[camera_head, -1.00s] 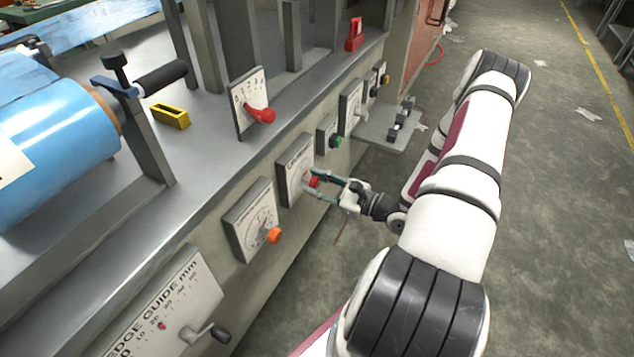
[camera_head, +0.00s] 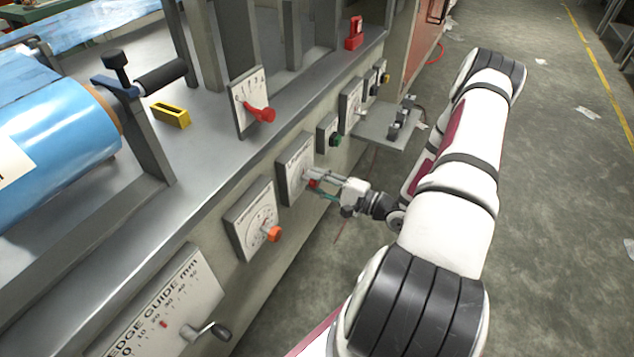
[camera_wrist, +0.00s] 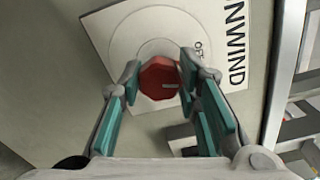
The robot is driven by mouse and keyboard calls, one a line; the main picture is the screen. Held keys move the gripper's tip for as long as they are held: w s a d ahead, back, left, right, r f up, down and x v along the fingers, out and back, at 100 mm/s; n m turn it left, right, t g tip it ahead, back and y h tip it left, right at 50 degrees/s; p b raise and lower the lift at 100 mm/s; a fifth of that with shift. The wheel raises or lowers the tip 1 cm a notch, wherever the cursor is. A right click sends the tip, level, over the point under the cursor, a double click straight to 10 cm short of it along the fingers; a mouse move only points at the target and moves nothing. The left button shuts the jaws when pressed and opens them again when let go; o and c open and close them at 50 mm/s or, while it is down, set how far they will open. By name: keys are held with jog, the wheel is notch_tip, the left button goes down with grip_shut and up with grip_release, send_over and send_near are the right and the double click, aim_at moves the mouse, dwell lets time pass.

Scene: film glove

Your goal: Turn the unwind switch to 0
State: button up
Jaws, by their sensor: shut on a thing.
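The unwind switch is a red knob (camera_wrist: 158,78) on a white plate (camera_wrist: 190,40) marked "UNWIND" and "OFF" in the wrist view. In the head view the plate (camera_head: 293,165) is on the machine's front, with a little of the red knob (camera_head: 313,183) showing. My gripper (camera_wrist: 160,80) has its two fingers on either side of the knob and is shut on it. It also shows in the head view (camera_head: 318,183), reaching in from the right. The "0" mark cannot be made out.
A dial with an orange knob (camera_head: 273,234) is left of the unwind plate. A green button (camera_head: 335,140) is to its right, and a red lever (camera_head: 262,114) above. The edge guide plate with a crank (camera_head: 207,331) is at lower left. The floor at right is open.

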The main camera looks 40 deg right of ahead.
jog(key=shift+n, duration=1.6)
jog(key=o, duration=1.2)
jog(key=v, duration=1.2)
